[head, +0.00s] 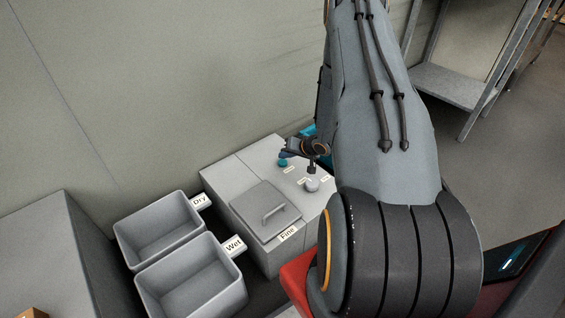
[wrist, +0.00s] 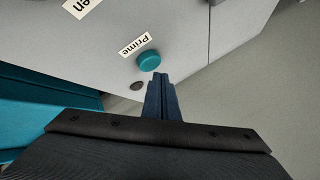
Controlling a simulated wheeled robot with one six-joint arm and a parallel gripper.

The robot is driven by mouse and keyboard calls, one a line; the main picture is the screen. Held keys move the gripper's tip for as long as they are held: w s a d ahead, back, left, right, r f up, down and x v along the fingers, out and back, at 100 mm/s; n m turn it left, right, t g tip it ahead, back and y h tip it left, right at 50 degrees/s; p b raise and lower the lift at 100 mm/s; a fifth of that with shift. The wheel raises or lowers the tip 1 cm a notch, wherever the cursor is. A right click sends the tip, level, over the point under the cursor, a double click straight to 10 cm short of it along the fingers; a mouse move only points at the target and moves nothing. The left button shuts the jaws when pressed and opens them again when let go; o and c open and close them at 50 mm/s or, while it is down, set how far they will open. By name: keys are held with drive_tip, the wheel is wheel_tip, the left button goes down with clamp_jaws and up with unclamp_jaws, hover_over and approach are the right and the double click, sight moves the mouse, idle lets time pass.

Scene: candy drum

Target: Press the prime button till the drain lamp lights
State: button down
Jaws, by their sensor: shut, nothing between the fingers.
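The prime button is a teal round knob (wrist: 149,62) beside a "Prime" label (wrist: 134,45) on a light grey panel in the wrist view. It also shows as a small teal spot in the head view (head: 283,162). My gripper (wrist: 160,77) is shut and empty, its blue-grey fingertips just beside the button's edge; whether they touch it I cannot tell. In the head view my gripper (head: 286,153) is just above the button. A small dark disc (wrist: 137,86) sits near the button, with no glow. I cannot tell which thing is the drain lamp.
The grey cabinet has a handled lid (head: 264,212) labelled "Fine" and a pale round knob (head: 311,185). Open bins labelled "Dry" (head: 160,231) and "Wet" (head: 192,280) stand left of it. A teal box (wrist: 45,110) lies close to my gripper. A wall stands behind.

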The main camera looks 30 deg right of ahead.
sight(285, 163)
idle(0.5)
drive_tip(key=shift+f, duration=0.45)
drive_tip(key=shift+f, duration=0.5)
idle(0.6)
idle(0.4)
drive_tip(key=shift+r+p, duration=0.65)
drive_tip(key=shift+r, duration=0.3)
drive_tip(key=shift+r+p, duration=2)
drive_tip(key=shift+r, duration=0.5)
